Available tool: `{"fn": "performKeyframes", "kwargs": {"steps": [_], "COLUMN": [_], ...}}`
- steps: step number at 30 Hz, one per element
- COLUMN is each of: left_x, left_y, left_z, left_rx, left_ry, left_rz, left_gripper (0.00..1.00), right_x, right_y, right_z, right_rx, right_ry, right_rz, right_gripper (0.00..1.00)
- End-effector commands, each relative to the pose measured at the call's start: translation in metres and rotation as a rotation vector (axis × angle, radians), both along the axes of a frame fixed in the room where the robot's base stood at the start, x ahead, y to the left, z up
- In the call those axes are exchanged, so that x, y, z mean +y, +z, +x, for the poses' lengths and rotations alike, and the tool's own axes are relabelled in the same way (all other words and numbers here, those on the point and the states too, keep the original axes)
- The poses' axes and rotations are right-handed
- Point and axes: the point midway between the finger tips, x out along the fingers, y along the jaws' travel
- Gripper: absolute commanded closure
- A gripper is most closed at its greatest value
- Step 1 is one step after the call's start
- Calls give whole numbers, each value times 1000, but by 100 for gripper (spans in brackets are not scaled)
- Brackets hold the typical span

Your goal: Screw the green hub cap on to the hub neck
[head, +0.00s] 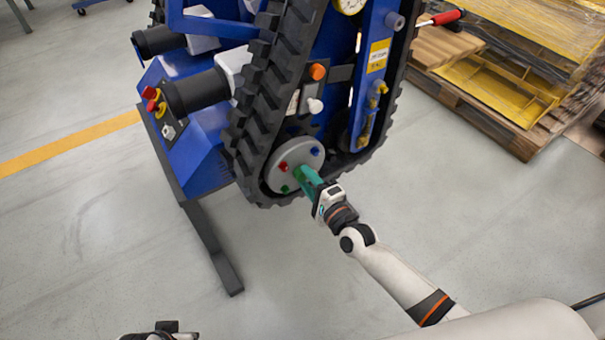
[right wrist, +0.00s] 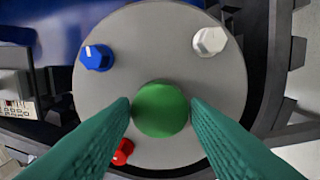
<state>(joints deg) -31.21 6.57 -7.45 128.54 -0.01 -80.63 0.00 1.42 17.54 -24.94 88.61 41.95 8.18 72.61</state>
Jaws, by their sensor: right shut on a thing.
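The green hub cap (right wrist: 160,108) is a round cap held between the two teal fingers of my right gripper (right wrist: 160,112). The fingers touch its left and right sides. It is in front of the grey hub disc (right wrist: 98,108), and the cap hides the hub neck. Whether the cap touches the neck cannot be told. In the head view my right gripper (head: 306,177) reaches the grey disc (head: 303,149) from the lower right, the cap at its fingertips. Part of my left gripper (head: 166,326) shows at the bottom edge; its fingers cannot be made out.
The disc carries a blue knob (right wrist: 96,57), a red knob (right wrist: 122,152) and a silver knob (right wrist: 210,40). Black track (head: 262,100) surrounds the disc. A pallet (head: 500,110) stands right; floor in front is clear.

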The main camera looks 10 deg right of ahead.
Motion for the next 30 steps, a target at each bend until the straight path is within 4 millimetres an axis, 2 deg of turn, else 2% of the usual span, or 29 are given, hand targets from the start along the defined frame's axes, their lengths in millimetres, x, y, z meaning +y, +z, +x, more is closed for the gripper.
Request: {"fn": "performKeyframes", "kwargs": {"steps": [4,10,13,16,24,25,27,30], "left_x": [0,3,3,3,3,3,3,3], "left_y": [5,50,42,40,41,41,41,41], "left_z": [-1,-13,-15,-15,-14,-14,-14,-14], "left_rx": [-5,-34,-28,-29,-29,-29,-29,-29], "left_ry": [0,3,3,3,3,3,3,3], "left_rz": [0,-2,-1,-1,-1,-1,-1,-1], "left_gripper": [64,64,64,64,64,64,64,64], "right_x": [-1,-1,-1,-1,-1,-1,-1,-1], "right_y": [-2,-5,-5,-3,-2,-2,-2,-1], "right_z": [0,-1,-1,0,-1,-1,-1,0], "right_rx": [19,147,226,277,293,293,293,291], "right_ry": [-1,-1,0,-1,-2,-2,-2,-1], "right_rz": [46,403,623,758,797,797,796,795], "right_gripper": [77,77,77,77,77,55,43,42]}}
